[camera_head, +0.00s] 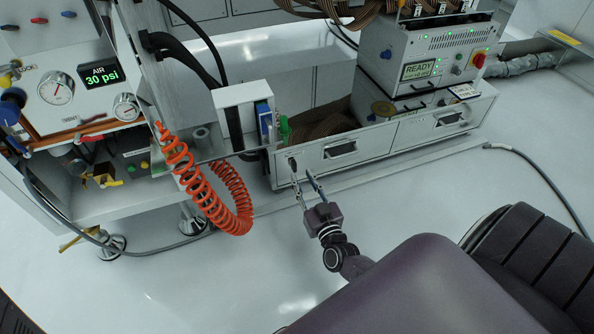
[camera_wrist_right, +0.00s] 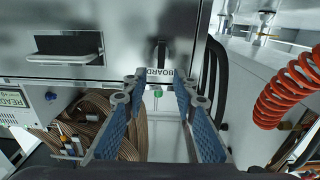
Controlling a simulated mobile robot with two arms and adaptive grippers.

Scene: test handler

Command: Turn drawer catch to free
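The drawer (camera_head: 377,142) is the light metal front at the left of the low cabinet, with a recessed pull (camera_head: 340,150); the pull also shows in the right wrist view (camera_wrist_right: 66,57). The catch (camera_wrist_right: 162,53) is a small dark upright bar on the metal front in the right wrist view, above a label reading "BOARD" (camera_wrist_right: 160,76). In the head view the catch (camera_head: 292,162) is small, near the drawer's left end. My right gripper (camera_head: 302,175) is open, its fingertips close to the front at the catch. In the right wrist view the blue-padded fingers (camera_wrist_right: 157,88) are apart with nothing gripped. Contact cannot be told. My left gripper is not in view.
A coiled orange hose (camera_head: 210,190) hangs left of my right gripper. A second drawer (camera_head: 425,130) is to the right, below the tester box with its READY display (camera_head: 419,70). A grey cable (camera_head: 545,185) lies on the floor. Floor before the cabinet is mostly clear.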

